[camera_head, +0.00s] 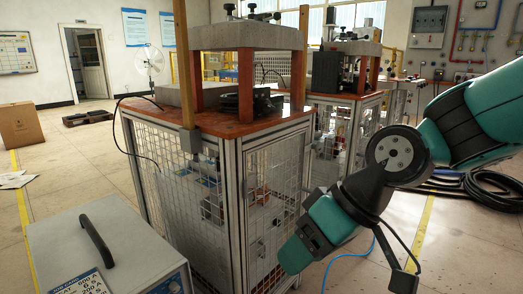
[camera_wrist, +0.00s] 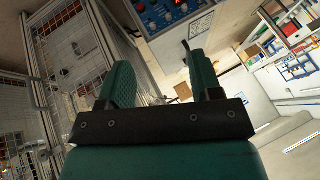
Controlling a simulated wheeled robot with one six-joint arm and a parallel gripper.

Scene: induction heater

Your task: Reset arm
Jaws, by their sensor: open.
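My gripper (camera_wrist: 160,78) shows in the wrist view with its two teal fingers spread apart and nothing between them. It points past a mesh cage (camera_wrist: 75,60) on the left and a panel with knobs and a red display (camera_wrist: 165,12) at the top. In the head view my teal and black arm (camera_head: 400,160) is bent, reaching from the right down to the lower middle, in front of the induction heater bench (camera_head: 225,124). I cannot make out the fingers in that view.
The bench has an orange top over a mesh cage. A grey box with a black handle (camera_head: 100,250) stands at front left. A second bench (camera_head: 345,95) stands behind. Black hoses (camera_head: 490,190) lie on the floor at right. A cardboard box (camera_head: 20,124) is at far left.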

